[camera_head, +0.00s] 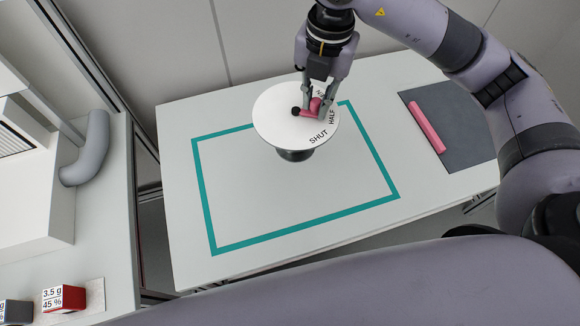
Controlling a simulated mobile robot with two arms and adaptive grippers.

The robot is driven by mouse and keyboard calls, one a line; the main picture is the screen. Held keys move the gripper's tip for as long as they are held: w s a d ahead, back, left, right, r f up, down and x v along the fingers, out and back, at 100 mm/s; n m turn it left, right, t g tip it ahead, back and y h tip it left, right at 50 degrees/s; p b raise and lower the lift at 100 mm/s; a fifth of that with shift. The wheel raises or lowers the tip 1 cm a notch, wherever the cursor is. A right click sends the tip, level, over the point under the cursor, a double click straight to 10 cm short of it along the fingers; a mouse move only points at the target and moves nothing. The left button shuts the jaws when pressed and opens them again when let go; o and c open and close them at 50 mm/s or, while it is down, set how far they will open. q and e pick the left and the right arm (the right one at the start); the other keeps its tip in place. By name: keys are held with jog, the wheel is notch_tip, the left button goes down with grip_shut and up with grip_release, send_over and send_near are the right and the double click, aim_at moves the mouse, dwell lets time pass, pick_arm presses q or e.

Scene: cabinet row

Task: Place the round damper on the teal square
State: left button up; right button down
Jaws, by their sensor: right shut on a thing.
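The round damper (276,127) is a white disc with a pink handle and the words "SHUT" and "HALF" on its face. A dark round part shows beneath it. My right gripper (316,106) is shut on the pink handle at the disc's upper right. The teal square (208,207) is an outline on the white table. The damper overlaps its far edge in the picture; I cannot tell whether it touches the table. My left gripper is not in view.
A pink bar (427,127) lies on a dark grey mat (462,150) at the table's right. Left of the table, a white counter (100,235) carries a grey curved pipe (88,150) and a red labelled block (64,298). The table inside the teal outline is mostly clear.

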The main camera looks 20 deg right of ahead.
jog(key=m, duration=0.3)
jog(key=shift+w+a+r, duration=0.1)
jog(key=shift+a+r, duration=0.05)
jog(key=shift+m, duration=0.4)
notch_tip(320, 180, down, 20)
jog(key=p, duration=0.2)
jog(key=c, duration=1.5)
grip_release()
jog(key=shift+c, duration=0.2)
